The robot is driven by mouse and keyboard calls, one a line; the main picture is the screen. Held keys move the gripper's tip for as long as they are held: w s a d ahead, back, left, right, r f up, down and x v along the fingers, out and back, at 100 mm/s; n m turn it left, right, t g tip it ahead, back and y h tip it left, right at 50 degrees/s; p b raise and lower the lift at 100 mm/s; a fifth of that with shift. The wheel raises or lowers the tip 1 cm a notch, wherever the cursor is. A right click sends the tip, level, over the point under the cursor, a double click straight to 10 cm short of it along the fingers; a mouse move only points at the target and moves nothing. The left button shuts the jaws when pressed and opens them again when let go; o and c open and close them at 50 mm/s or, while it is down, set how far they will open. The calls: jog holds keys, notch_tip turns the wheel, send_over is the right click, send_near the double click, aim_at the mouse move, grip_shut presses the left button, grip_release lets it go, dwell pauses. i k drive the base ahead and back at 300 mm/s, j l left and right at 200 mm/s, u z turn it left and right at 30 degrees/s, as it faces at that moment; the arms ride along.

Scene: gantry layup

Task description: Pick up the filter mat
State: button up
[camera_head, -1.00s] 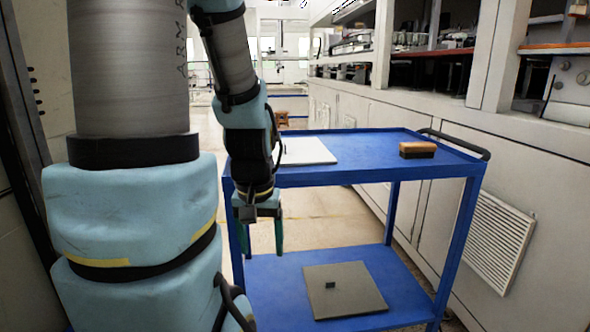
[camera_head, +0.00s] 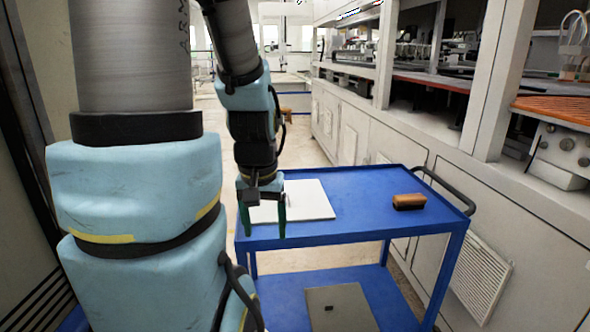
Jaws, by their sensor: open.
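A flat white square sheet (camera_head: 310,203), which looks like the filter mat, lies on the left part of the blue cart's top shelf (camera_head: 355,222). A small thin upright piece shows near its middle. My gripper (camera_head: 263,222) points down with its two green fingers apart and nothing between them. It appears in front of the sheet's left part and the shelf's near left corner, hiding some of both. I cannot tell the exact gap to the sheet. A grey square plate (camera_head: 345,303) with a small dark block on it lies on the cart's lower shelf, partly cut off by the frame.
A brown and black brush-like block (camera_head: 409,202) sits on the top shelf's right side. A dark push handle (camera_head: 445,187) rises at the cart's right end. White cabinets (camera_head: 345,130) line the right side. The top shelf between sheet and block is clear.

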aim_at(307, 200)
jog(key=z, duration=0.9)
jog(key=j+z, duration=0.1)
jog(key=z, duration=0.35)
jog(key=k+z, duration=0.15)
jog(key=z, duration=0.3)
jog(key=k+z, duration=0.1)
jog(key=z, duration=0.35)
jog(key=k+z, duration=0.1)
jog(key=z, duration=0.35)
jog(key=k+l, duration=0.1)
jog(key=k, duration=0.3)
jog(key=k+l, duration=0.1)
jog(key=k, duration=0.25)
jog(key=i+u, duration=0.1)
jog(key=u, duration=0.35)
jog(key=i+u, duration=0.1)
jog(key=u, duration=3.15)
